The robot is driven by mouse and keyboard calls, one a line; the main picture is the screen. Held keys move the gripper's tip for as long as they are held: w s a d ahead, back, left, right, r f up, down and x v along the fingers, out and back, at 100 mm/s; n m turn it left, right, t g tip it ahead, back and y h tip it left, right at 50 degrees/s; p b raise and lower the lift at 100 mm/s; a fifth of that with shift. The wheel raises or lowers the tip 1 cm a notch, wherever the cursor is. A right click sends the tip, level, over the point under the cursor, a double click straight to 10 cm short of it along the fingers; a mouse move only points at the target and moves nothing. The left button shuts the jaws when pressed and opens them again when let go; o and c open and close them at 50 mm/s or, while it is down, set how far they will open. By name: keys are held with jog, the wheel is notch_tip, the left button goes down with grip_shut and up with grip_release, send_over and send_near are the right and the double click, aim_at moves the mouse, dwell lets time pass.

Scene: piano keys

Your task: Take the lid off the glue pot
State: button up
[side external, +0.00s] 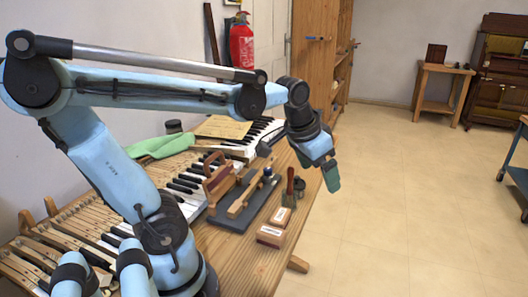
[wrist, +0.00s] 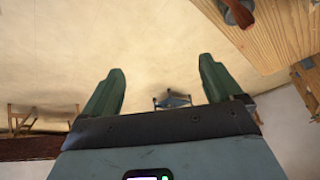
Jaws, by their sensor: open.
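A small dark jar (side external: 299,187), which may be the glue pot, stands near the right edge of the workbench; whether its lid is on is too small to tell. Another dark, squat lidded jar (side external: 173,126) stands at the back of the bench. My gripper (side external: 331,178) hangs past the bench's right edge, to the right of the small jar and apart from it. In the wrist view my gripper (wrist: 160,85) is open, with two green fingers spread and nothing held. No pot shows between them there.
A blue cart (side external: 515,170) stands far right. The floor between is clear.

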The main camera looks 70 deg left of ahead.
jog(key=w+a+n+g, duration=0.1)
jog(key=w+a+g, duration=0.25)
jog(key=a, duration=0.65)
jog(key=g, duration=0.1)
send_over(296, 177)
jog(key=shift+n+h, duration=0.3)
jog(key=shift+h, duration=0.1)
notch_tip(296, 177, down, 8)
jog(key=shift+r, duration=0.15)
jog(key=shift+w+f, duration=0.15)
jog(key=shift+f, duration=1.2)
jog(key=shift+w+f, duration=0.1)
jog(key=shift+f, duration=1.25)
jog(key=c, duration=1.1)
